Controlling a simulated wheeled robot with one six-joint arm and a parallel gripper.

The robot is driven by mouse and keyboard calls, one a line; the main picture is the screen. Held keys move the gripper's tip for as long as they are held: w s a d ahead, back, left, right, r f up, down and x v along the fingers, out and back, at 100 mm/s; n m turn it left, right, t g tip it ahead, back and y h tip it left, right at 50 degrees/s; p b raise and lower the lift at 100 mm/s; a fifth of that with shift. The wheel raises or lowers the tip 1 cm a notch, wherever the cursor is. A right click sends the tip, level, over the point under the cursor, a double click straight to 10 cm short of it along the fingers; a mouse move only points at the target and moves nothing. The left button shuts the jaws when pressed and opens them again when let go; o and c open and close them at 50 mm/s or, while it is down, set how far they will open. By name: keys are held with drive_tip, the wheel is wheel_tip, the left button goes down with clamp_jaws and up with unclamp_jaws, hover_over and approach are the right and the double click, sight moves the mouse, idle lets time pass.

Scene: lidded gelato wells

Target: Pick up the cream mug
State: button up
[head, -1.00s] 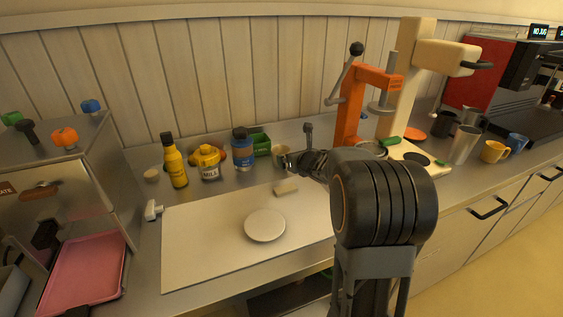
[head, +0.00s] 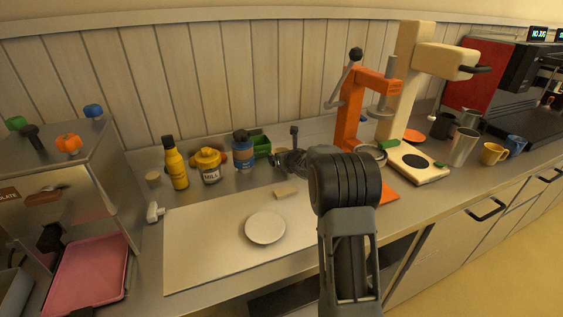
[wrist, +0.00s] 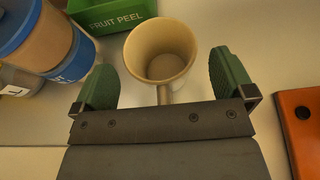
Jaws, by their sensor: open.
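The cream mug (wrist: 160,52) stands upright and empty in the wrist view, its opening towards the camera and its handle pointing back at my gripper (wrist: 167,78). The green-padded fingers are open, one on each side of the mug's near part and handle, with a gap on both sides. Whether the fingers are at the mug's height is hard to tell. In the head view my gripper (head: 287,158) is at the back of the counter, and it mostly hides the mug.
The green fruit peel box (wrist: 115,12) and a blue-labelled jar (wrist: 45,40) stand close on the left. The orange press (head: 352,115) is on the right. A white plate (head: 265,228) lies on the pale board (head: 205,255) in front.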

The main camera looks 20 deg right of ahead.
drive_tip(key=shift+c, duration=0.5)
drive_tip(key=c, duration=0.9)
drive_tip(key=shift+c, duration=0.5)
drive_tip(key=shift+r, duration=0.1)
